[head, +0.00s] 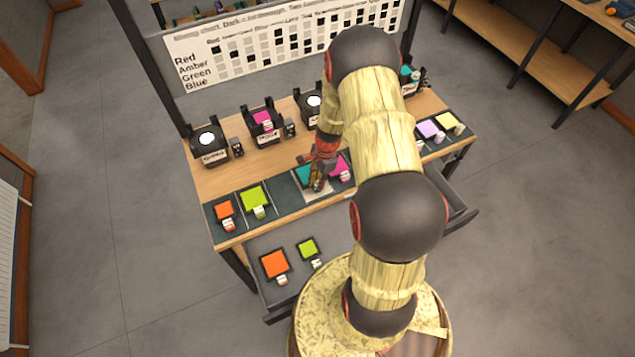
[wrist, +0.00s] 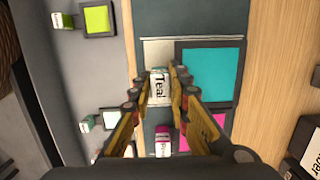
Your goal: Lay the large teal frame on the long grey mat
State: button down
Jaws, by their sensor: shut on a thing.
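The large teal frame (wrist: 210,72) is a teal square in a dark border with a white tab labelled "Teal" (wrist: 159,84). My gripper (wrist: 160,92) is shut on that tab, one finger at each side. In the head view the teal frame (head: 304,175) shows beside my gripper (head: 319,182), partly hidden by it. The long grey mat (head: 283,190) runs along the bench's front edge, and a bare part shows in the wrist view (wrist: 188,16). The teal frame is over the mat; I cannot tell whether it touches.
A magenta frame (head: 341,166) is close on the teal frame's right. Orange (head: 224,209) and green (head: 255,197) frames are on the mat's left. An open drawer (head: 345,232) in front holds orange and green frames. Black lamps (head: 210,145) stand behind.

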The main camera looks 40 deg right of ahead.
jog(key=shift+f+b, duration=0.4)
jog(key=shift+f, duration=0.3)
jog(key=c, duration=1.6)
grip_release()
jog(key=r+p, duration=0.2)
jog(key=r, duration=0.4)
jog(key=d+r+p, duration=0.1)
jog(key=r, duration=0.5)
jog(key=r+p, duration=0.2)
jog(key=r, duration=0.5)
jog(key=shift+s+d+p, duration=0.25)
jog(key=shift+d+p, duration=0.05)
jog(key=shift+d, duration=0.05)
jog(key=shift+f, duration=0.1)
